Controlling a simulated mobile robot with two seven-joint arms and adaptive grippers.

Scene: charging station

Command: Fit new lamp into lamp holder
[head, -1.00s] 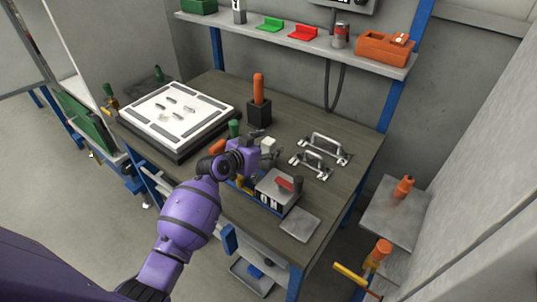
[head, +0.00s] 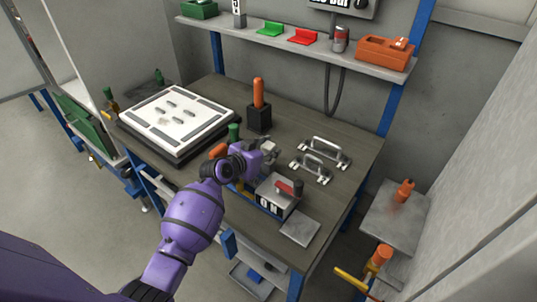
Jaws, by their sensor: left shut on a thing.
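My left gripper (head: 267,153) is over the middle of the workbench, at the end of my purple arm. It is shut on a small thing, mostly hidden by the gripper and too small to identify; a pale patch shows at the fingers. I cannot tell for sure whether this is the new lamp. No lamp holder can be made out with certainty. An orange box (head: 384,53) on the shelf has a small white-and-orange piece on top. My right gripper is not in view.
The workbench (head: 322,125) bears a white slotted panel (head: 160,107), a black block with an orange handle (head: 258,118), metal handles (head: 322,158), a box with a red lever (head: 278,194) and a grey plate (head: 299,229). The shelf (head: 270,37) holds green and red trays and a can.

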